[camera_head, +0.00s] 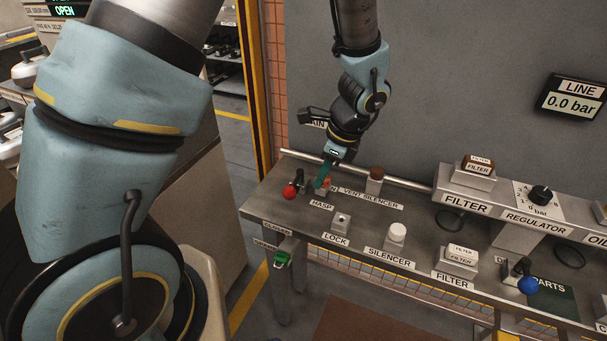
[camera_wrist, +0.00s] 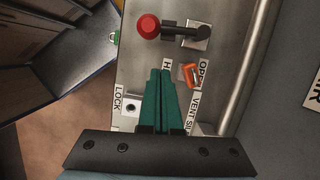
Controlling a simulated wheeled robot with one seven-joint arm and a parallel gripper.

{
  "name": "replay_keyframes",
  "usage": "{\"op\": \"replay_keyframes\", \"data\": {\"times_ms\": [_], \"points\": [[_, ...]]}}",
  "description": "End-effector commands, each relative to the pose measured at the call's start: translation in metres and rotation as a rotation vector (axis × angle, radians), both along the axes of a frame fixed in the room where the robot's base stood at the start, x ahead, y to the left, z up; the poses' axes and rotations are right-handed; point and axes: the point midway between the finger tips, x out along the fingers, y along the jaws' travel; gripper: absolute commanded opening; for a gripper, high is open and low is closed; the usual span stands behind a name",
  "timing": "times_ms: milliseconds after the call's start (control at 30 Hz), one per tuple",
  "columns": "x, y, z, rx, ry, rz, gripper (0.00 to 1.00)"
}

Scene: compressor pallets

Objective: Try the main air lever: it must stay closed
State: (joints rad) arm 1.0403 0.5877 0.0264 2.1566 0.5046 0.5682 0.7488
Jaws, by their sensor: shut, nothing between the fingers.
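The lever with a red knob (camera_head: 289,191) and a black arm stands at the left end of the bench; a wall label behind it, ending in "AIN", is partly covered. The red knob (camera_wrist: 148,26) also shows at the top of the wrist view, its black arm pointing right to a pale mount. My gripper (camera_head: 319,186) has green fingers pressed together, empty. In the wrist view the fingers (camera_wrist: 162,72) end short of the lever, with a visible gap. An orange hasp (camera_wrist: 188,75) lies just right of the fingertips, partly hidden in the head view.
The line display (camera_head: 572,101) reads 0.0 bar. The bench (camera_head: 305,222) carries a lock block (camera_head: 341,222), a white silencer (camera_head: 397,234), filters and a blue-knobbed lever (camera_head: 527,285). A green item (camera_head: 282,259) hangs at the front edge. A rail runs along the back.

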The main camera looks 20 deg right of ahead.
Motion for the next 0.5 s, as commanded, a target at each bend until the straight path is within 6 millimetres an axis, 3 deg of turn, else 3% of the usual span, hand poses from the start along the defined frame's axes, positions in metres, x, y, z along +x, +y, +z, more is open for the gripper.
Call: {"op": "replay_keyframes", "data": {"times_ms": [33, 200, 500], "points": [[0.001, 0.004, -0.008, 0.006, 0.002, 0.000, 0.00], [0.017, 0.023, -0.009, 0.002, 0.000, 0.002, 0.00], [0.025, 0.033, -0.014, -0.002, 0.000, 0.001, 0.00]]}}
